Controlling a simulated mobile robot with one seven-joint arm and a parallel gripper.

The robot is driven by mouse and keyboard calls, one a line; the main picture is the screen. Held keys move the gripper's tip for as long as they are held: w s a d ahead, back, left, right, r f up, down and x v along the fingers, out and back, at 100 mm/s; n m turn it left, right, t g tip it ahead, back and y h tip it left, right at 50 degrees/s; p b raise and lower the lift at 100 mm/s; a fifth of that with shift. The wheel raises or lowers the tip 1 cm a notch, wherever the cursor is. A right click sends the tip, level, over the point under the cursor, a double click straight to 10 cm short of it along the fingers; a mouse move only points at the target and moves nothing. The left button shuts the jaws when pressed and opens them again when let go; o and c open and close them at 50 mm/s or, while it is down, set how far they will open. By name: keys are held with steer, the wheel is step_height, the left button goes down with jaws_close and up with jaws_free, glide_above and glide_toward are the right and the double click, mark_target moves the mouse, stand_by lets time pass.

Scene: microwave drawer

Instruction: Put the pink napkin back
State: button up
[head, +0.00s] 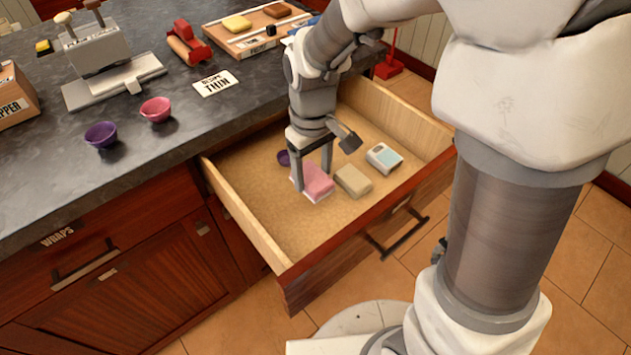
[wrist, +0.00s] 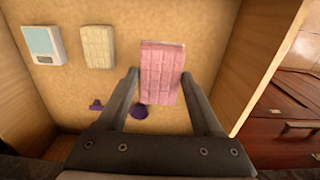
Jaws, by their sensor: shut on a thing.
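The pink napkin (head: 317,181) is a small folded block inside the open drawer (head: 238,213). My gripper (head: 312,182) reaches down into the drawer with one finger on each side of the napkin and is shut on it. In the wrist view the pink napkin (wrist: 162,70) shows between the two fingers of my gripper (wrist: 160,82). I cannot tell whether it touches the drawer floor or hangs just above it.
In the drawer, a beige block (head: 353,181) and a white-and-blue box (head: 384,158) lie right of the napkin. A small purple item (head: 283,158) lies behind it. A purple bowl (head: 101,134) and a pink bowl (head: 156,109) stand on the dark counter. The drawer's front is clear.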

step_height(320, 180, down, 9)
steer(key=b, duration=0.2)
steer(key=shift+f+b, duration=0.15)
steer(key=shift+b, duration=0.25)
steer(key=shift+f, duration=0.15)
steer(key=o, duration=1.3)
